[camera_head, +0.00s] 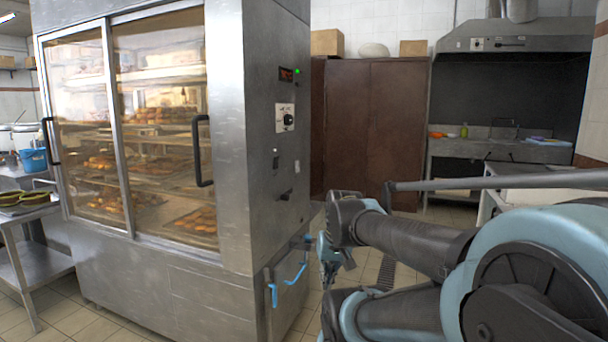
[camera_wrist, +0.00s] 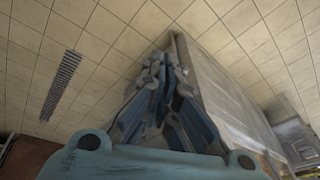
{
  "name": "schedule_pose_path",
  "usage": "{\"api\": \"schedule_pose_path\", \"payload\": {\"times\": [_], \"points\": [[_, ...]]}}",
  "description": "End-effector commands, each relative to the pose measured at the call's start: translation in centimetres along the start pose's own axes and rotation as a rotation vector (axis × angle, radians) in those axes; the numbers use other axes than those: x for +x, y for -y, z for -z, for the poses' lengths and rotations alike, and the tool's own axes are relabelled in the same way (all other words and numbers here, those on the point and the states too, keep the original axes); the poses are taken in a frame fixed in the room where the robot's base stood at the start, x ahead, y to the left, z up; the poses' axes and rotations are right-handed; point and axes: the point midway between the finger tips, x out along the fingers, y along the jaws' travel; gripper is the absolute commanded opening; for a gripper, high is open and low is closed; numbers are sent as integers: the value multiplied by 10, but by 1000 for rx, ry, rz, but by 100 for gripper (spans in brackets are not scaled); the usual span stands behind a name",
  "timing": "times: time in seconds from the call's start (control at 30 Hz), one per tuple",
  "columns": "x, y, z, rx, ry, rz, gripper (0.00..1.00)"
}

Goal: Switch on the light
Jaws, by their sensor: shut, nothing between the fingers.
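A tall steel display cabinet (camera_head: 275,200) stands at centre left in the head view, with trays of baked goods behind glass. Its right side bears a pale plate with a dark rotary knob (camera_head: 288,119), a small dark display with a green lamp (camera_head: 297,71) above it, and small controls below. No switch is clearly marked as the light's. My gripper (camera_head: 333,268) is low, to the right of the cabinet and well below the knob. In the wrist view my gripper (camera_wrist: 165,62) is shut and empty, pointing down over the tiled floor, beside a grey metal body.
A brown locker (camera_head: 370,130) stands behind. A steel hood (camera_head: 515,38) with a small control panel (camera_head: 478,44) hangs at back right. A floor drain (camera_wrist: 62,85) lies in clear floor.

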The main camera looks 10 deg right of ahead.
Motion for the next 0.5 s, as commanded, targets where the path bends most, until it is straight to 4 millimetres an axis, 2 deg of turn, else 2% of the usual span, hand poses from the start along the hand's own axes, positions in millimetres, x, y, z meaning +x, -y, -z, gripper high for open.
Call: {"api": "schedule_pose_path", "payload": {"times": [0.2, 0.5], "points": [[-11, 25, 59, 79, -91, 128, 0], [-26, 50, 142, 199, -217, 295, 0]]}}
